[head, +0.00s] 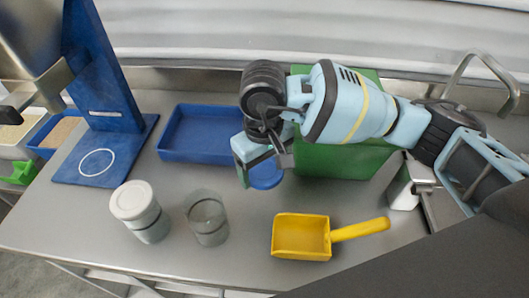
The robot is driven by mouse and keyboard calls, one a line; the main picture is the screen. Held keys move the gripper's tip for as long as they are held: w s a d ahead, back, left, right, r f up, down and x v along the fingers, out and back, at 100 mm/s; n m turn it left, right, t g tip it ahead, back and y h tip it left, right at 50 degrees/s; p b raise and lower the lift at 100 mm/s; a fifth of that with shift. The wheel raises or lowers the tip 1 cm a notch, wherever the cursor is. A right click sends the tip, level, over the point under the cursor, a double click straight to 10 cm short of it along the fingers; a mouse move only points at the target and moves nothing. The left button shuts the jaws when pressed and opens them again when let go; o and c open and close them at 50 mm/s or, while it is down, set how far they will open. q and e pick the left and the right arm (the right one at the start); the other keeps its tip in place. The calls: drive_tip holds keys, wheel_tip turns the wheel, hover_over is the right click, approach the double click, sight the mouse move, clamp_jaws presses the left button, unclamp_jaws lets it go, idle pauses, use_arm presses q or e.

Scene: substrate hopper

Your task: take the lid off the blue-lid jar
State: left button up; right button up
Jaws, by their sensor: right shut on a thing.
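An open clear jar (207,220) stands upright on the metal bench, with no lid on its rim. My right gripper (262,160) is shut on a round blue lid (266,177). It holds the lid behind and to the right of the open jar, apart from it. The gripper partly hides the lid, and its height above the bench is hard to tell. A second jar with a white lid (132,199) stands to the left of the open jar. My left gripper is not in view.
A blue tray (195,137) lies behind the jars, and a green box (340,158) stands behind my right arm. A yellow scoop (302,237) lies at the front. A blue stand (104,150) is at left. Bench is clear between the open jar and scoop.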

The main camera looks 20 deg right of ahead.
sight(259, 203)
drive_tip(key=shift+s+a+r, duration=0.15)
drive_tip(key=shift+s+a, duration=0.15)
drive_tip(key=shift+a, duration=0.2)
drive_tip(key=shift+w+a+f, duration=0.1)
drive_tip(key=shift+w+f, duration=0.1)
drive_tip(key=shift+f+p, duration=0.4)
drive_tip(key=shift+f, duration=4.55)
drive_tip(key=shift+f, duration=0.1)
drive_tip(key=shift+f, duration=0.15)
drive_tip(key=o, duration=1.1)
wheel_tip(259, 203, up, 13)
drive_tip(key=shift+f, duration=0.2)
drive_tip(key=shift+f, duration=0.1)
